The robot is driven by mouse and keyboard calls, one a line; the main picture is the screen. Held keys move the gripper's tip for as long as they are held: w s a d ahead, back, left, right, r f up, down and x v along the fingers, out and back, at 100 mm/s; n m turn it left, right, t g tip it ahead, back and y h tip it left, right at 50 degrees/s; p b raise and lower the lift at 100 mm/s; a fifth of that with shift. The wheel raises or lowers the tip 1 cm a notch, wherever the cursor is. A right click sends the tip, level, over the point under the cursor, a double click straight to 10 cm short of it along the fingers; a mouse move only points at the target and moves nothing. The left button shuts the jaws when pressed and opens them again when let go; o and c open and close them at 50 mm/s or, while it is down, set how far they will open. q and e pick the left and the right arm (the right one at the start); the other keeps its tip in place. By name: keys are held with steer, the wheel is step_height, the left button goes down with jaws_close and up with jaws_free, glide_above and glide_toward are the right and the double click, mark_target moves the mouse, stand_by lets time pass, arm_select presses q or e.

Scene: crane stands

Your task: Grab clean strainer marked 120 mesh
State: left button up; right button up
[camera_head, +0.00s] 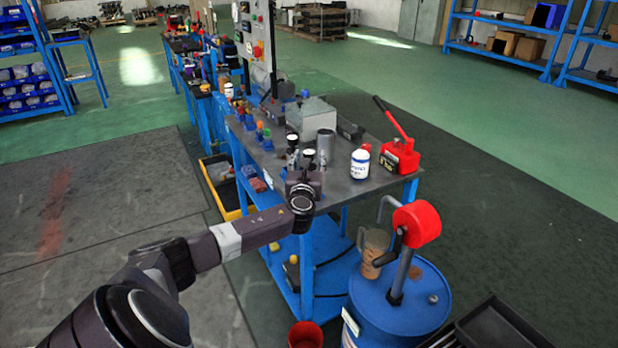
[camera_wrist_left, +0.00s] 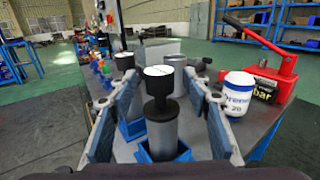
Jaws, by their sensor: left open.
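My left gripper (camera_head: 303,180) is over the near end of the workbench, open. In the left wrist view its two blue-grey finger pads (camera_wrist_left: 163,92) stand on either side of a grey cylindrical strainer (camera_wrist_left: 162,132) with a black neck and a round white-faced top. The strainer is upright and appears to be in a blue holder (camera_wrist_left: 134,130). Clear gaps show between it and the pads. A second white-topped piece (camera_wrist_left: 124,62) stands behind to the left, and its top shows in the head view (camera_head: 292,140). I cannot read a mesh marking on either. My right gripper is not in view.
A plain grey cylinder (camera_head: 325,147) and a grey box (camera_head: 312,117) stand behind. A white labelled jar (camera_head: 360,163) and a red hand pump (camera_head: 400,153) are to the right. A blue drum (camera_head: 425,312) with a red-topped pump (camera_head: 417,224) stands below the bench.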

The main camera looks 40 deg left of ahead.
arm_select(q)
steer(key=shift+c, duration=0.3)
jaws_close()
steer(key=shift+r, duration=0.15)
